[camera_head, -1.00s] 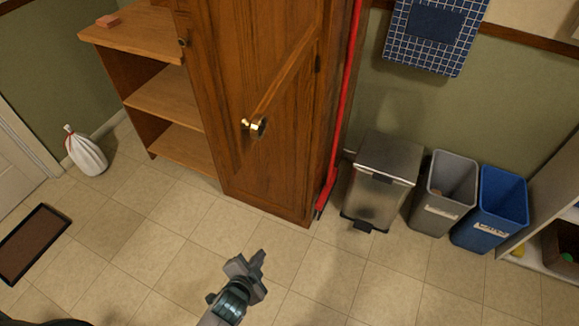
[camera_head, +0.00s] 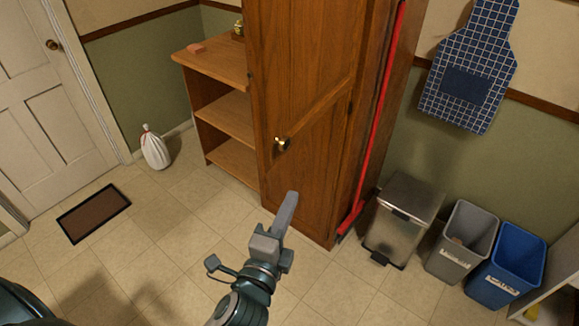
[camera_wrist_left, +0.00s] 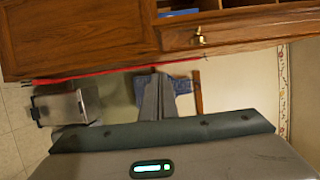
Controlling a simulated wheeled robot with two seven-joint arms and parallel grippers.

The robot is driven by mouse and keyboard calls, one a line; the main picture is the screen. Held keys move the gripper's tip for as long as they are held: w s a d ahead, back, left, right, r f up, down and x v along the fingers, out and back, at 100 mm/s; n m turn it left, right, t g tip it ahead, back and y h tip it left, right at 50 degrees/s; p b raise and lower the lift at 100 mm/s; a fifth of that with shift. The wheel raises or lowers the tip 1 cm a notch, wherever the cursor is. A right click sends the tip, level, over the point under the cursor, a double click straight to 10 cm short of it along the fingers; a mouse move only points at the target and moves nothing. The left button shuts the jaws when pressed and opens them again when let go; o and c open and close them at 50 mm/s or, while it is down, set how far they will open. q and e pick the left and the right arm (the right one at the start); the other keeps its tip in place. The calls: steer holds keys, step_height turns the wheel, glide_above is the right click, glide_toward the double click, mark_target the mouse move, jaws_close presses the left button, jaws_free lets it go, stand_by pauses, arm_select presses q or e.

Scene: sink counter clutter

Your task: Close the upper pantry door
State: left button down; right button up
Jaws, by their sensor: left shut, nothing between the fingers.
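The tall wooden pantry (camera_head: 300,200) stands ahead in the head view. In the left wrist view the upper pantry door (camera_wrist_left: 250,29) appears to stand open, with open shelves showing past it and a brass knob on its face. In the head view a brass knob (camera_head: 282,144) sits at the lower end of a slanting edge, which looks like the bottom of that door. My left gripper (camera_head: 289,200) is shut and empty, in front of the pantry's lower part and below the knob in the picture. Its fingers (camera_wrist_left: 155,97) also show in the wrist view, apart from the door. My right gripper is not in view.
A red-handled broom (camera_head: 376,120) leans at the pantry's right side, beside a steel bin (camera_head: 405,220) and grey (camera_head: 463,240) and blue (camera_head: 507,265) bins. Open shelves (camera_head: 222,115) and a white bag (camera_head: 155,148) are at left. The floor ahead is clear.

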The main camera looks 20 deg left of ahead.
arm_select(q)
steer(key=shift+w, duration=0.15)
steer(key=w+a+p, duration=0.4)
steer(key=w+p, duration=0.2)
steer(key=w, duration=0.4)
steer(key=shift+w, duration=0.35)
steer(key=shift+d, duration=0.1)
steer(key=shift+a, duration=0.25)
